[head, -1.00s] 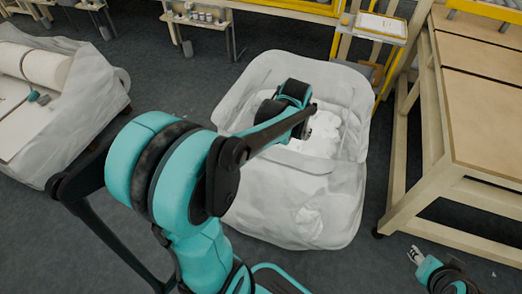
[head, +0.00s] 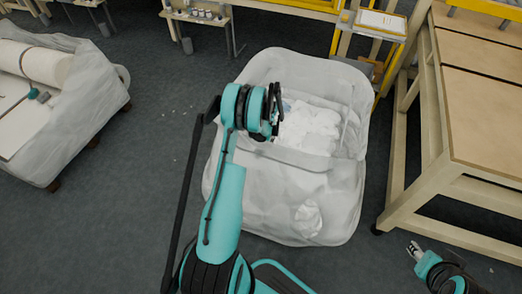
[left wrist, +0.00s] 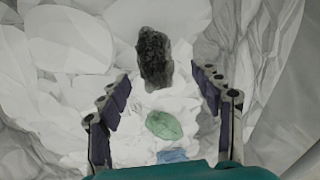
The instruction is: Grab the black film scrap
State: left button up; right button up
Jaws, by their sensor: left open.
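The black film scrap (left wrist: 154,57) is a dark crumpled piece lying on white wadding in the left wrist view, at upper middle. I cannot make it out in the head view, where my left arm covers part of the bin. My left gripper (left wrist: 161,88) is open and empty above the wadding, its fingers to either side of and short of the black scrap. In the head view my left gripper (head: 277,110) is over the left part of the bag-lined bin (head: 265,195).
A green scrap (left wrist: 165,125) and a blue scrap (left wrist: 172,156) lie on the wadding (left wrist: 192,57) nearer my wrist. The bin's film-covered walls surround it. A wooden table (head: 485,120) stands right; a wrapped roll (head: 40,62) lies left. Floor between is clear.

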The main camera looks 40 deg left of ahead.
pick_arm(q)
jog(key=f+b, duration=0.2)
jog(key=f, duration=0.3)
jog(key=shift+w+a+f+b, duration=0.15)
jog(key=shift+w+f+b, duration=0.05)
jog(key=shift+w+b, duration=0.2)
jog(key=shift+r, duration=0.1)
jog(key=c, duration=1.1)
jog(key=shift+c, duration=0.3)
jog(key=shift+r, duration=0.1)
